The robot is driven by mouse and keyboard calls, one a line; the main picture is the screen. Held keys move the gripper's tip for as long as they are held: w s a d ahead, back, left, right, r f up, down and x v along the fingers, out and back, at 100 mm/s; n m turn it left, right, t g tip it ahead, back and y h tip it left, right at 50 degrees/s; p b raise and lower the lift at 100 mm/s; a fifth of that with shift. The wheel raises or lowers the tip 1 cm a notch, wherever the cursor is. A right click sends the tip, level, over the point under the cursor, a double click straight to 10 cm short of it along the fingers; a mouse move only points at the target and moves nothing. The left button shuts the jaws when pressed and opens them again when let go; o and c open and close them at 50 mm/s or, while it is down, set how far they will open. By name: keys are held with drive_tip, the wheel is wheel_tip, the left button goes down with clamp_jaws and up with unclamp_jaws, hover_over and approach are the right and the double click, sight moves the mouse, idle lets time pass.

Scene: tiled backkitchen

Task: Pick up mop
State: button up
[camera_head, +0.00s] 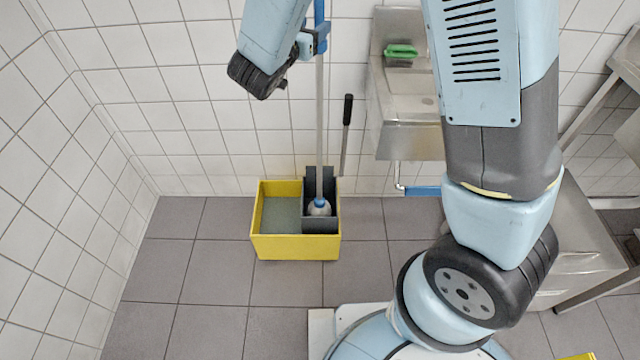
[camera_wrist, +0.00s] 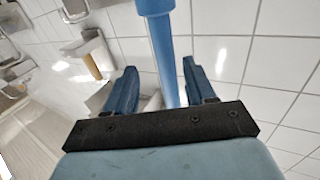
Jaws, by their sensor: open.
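The mop (camera_head: 320,125) stands upright in a yellow bucket (camera_head: 297,246) with a dark grey wringer (camera_head: 321,224). Its handle is pale with a blue upper end, and its white head with a blue collar rests in the wringer. My gripper (camera_head: 317,40) is at the blue upper part of the handle, high above the bucket. In the wrist view the blue handle (camera_wrist: 165,55) passes between the two blue fingers of my gripper (camera_wrist: 160,85). The fingers are open, with a visible gap on either side of the handle. The handle's top is out of frame.
A black-handled stick (camera_head: 347,110) leans at the wall beside the bucket. A steel sink (camera_head: 408,140) with a green brush (camera_head: 401,51) hangs to the right. White tiled walls stand left and behind. The grey floor left of the bucket is clear.

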sight(317, 24)
drive_tip(key=shift+w+d+f, duration=0.15)
drive_tip(key=shift+w+d, duration=0.1)
drive_tip(key=shift+w, duration=0.5)
drive_tip(key=shift+w+d+f, duration=0.15)
drive_tip(key=shift+w+d, duration=0.15)
drive_tip(key=shift+w, duration=0.4)
drive_tip(key=shift+w+d+f, duration=0.15)
drive_tip(key=shift+w+d, duration=0.1)
drive_tip(key=shift+w, duration=0.5)
drive_tip(key=shift+w+d, duration=0.2)
drive_tip(key=shift+w, duration=0.2)
drive_tip(key=c, duration=1)
drive_tip(key=shift+r, duration=0.15)
